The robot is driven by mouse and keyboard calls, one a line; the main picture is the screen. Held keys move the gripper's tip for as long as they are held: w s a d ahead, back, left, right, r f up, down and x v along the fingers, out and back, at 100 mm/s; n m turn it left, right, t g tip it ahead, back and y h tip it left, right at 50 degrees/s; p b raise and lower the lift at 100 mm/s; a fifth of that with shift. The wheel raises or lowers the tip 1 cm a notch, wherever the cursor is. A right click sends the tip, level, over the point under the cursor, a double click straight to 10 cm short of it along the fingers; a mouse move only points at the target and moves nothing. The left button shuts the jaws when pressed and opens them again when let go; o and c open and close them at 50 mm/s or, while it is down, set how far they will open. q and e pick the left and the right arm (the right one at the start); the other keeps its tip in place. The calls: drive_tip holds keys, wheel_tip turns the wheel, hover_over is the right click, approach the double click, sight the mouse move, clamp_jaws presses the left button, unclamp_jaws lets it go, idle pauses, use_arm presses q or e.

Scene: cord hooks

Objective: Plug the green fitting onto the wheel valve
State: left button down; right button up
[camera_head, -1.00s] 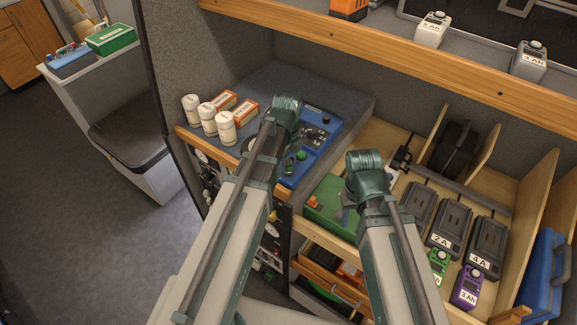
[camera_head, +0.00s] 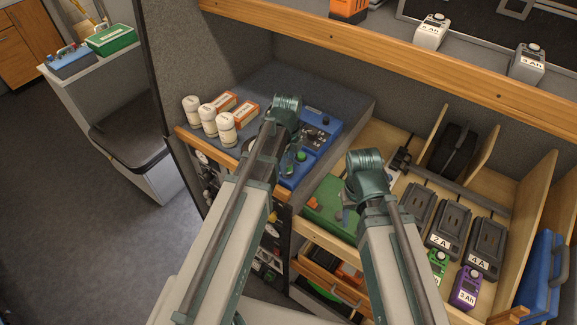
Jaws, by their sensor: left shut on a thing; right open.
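My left gripper (camera_head: 287,164) is over the blue unit (camera_head: 322,135) on the grey counter, mostly hidden behind my own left arm. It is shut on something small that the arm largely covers. A small round green piece (camera_head: 301,155) shows right beside the gripper, against the blue unit; I take it for the green fitting, but its contact with the jaws is unclear. I cannot pick out the wheel valve with certainty. My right gripper (camera_head: 344,207) is open, above the green box (camera_head: 322,207) in the drawer, and partly hidden by my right wrist.
White jars (camera_head: 209,120) and orange-white boxes (camera_head: 245,113) stand left on the counter. The drawer at right holds chargers (camera_head: 450,228), a green battery (camera_head: 437,265), a purple battery (camera_head: 467,288) and a blue case (camera_head: 543,275). A wood-edged shelf (camera_head: 400,62) runs above.

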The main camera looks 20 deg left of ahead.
use_arm(q)
drive_tip(key=shift+r+p, duration=2.5)
drive_tip(key=shift+r, duration=0.2)
use_arm(e)
drive_tip(key=shift+r, duration=2.7)
use_arm(q)
drive_tip(key=shift+s+f, duration=0.1)
